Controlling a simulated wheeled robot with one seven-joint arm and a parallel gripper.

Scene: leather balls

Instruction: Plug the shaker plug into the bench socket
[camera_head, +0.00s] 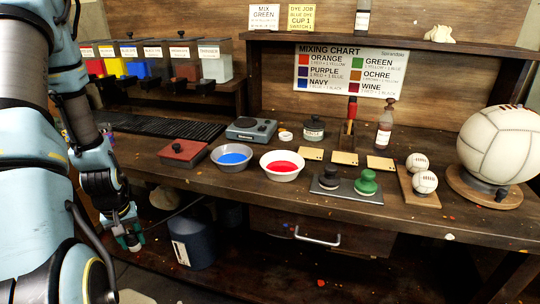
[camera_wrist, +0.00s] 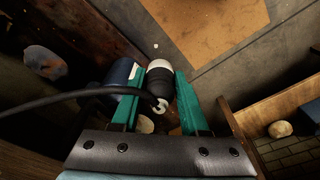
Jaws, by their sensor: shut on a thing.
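My gripper (camera_head: 128,240) hangs low at the left, below the front edge of the bench (camera_head: 228,186). In the wrist view its green fingers (camera_wrist: 161,74) are closed around the shaker plug (camera_wrist: 160,84). A black cable (camera_wrist: 60,98) runs from the plug's near end to the left. I cannot pick out the bench socket in either view.
A drawer with a metal handle (camera_head: 318,238) is further right.

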